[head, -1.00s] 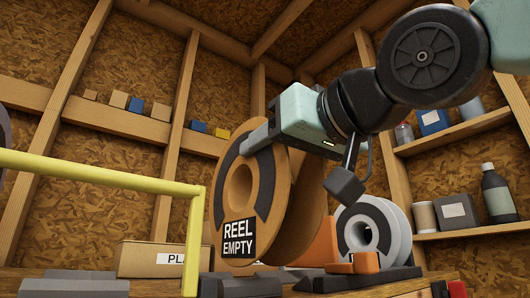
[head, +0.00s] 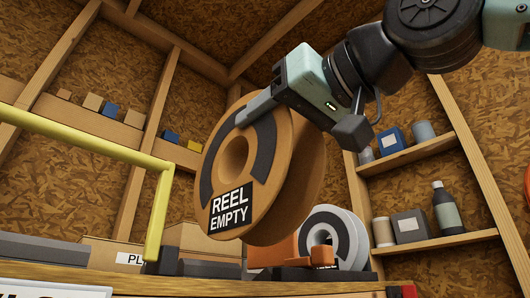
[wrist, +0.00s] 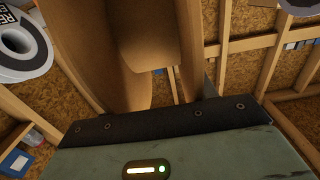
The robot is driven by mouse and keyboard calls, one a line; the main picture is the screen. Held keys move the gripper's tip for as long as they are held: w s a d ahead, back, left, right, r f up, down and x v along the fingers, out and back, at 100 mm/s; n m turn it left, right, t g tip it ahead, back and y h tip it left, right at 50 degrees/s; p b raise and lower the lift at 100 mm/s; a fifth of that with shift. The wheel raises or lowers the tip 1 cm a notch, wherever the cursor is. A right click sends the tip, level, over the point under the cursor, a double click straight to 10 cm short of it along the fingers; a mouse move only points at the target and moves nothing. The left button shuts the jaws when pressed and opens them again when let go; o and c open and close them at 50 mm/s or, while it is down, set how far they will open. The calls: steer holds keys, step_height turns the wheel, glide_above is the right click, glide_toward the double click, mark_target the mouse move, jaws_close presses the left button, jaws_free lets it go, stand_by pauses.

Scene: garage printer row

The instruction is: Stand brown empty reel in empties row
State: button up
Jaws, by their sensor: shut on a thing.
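The brown reel (head: 234,160) carries a label reading REEL EMPTY and hangs tilted in the head view, above the bench. My gripper (head: 262,112) is shut on the reel's upper rim, with one finger across its front face. In the wrist view the brown reel (wrist: 90,45) fills the upper middle, close against the gripper; the fingertips are hidden there. I cannot tell which part of the bench is the empties row.
A yellow rail frame (head: 85,140) stands at the left. A grey-white reel (head: 335,240) stands behind the brown one; an orange block (head: 272,254) is beside it. A cardboard box (head: 113,254) sits at the back left. Shelves (head: 440,243) with bottles and tins line the right wall.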

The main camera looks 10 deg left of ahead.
steer(key=shift+b+v, duration=2.6)
steer(key=shift+b, duration=0.5)
